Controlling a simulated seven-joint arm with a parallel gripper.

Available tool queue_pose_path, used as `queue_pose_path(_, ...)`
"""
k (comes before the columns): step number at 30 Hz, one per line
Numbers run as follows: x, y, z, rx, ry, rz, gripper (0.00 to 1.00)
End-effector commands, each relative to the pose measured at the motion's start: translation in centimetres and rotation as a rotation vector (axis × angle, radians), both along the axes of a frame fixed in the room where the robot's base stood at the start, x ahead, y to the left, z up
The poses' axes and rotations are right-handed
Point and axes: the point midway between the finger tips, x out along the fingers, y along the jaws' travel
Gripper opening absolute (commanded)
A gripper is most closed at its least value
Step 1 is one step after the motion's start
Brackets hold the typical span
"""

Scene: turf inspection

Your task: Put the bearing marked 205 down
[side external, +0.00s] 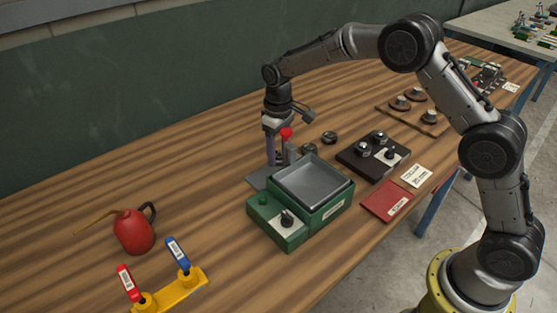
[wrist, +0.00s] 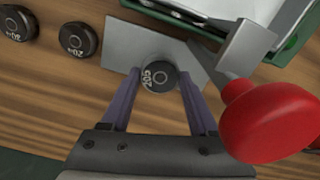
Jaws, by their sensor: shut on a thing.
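My gripper (wrist: 160,78) is shut on a dark round bearing (wrist: 158,76) in the wrist view. The label on its face reads 205, seen turned round. The bearing is over a flat grey metal plate (wrist: 125,45); I cannot tell whether it touches it. In the side external view my gripper (side external: 276,163) points down at the far left side of the green machine (side external: 322,213), close over the grey plate (side external: 257,179). The held bearing cannot be made out there.
A red ball knob (wrist: 268,118) on a lever stands close to my right finger. Two other bearings (wrist: 77,39) (wrist: 17,22) lie on the wood to the left. A black fixture (side external: 360,162) and a red booklet (side external: 387,201) lie right. The bench near the red oil can (side external: 133,232) has free room.

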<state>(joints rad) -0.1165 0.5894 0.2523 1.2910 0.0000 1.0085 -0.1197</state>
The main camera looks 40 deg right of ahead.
Motion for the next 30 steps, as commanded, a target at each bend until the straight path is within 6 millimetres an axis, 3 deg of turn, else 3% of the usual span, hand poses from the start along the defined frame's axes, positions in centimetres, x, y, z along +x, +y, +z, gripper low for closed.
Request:
queue_pose_path(6,0.0,0.0,-2.8,0.0,0.001,0.0,0.0)
queue_pose_path(19,0.0,0.0,-3.3,0.0,0.0,0.0,0.0)
queue_pose_path(20,0.0,0.0,-3.4,0.0,0.001,0.0,0.65)
queue_pose_path(24,0.0,0.0,-3.4,0.0,0.001,0.0,0.9)
queue_pose_path(30,0.0,0.0,-3.3,0.0,0.0,0.0,0.91)
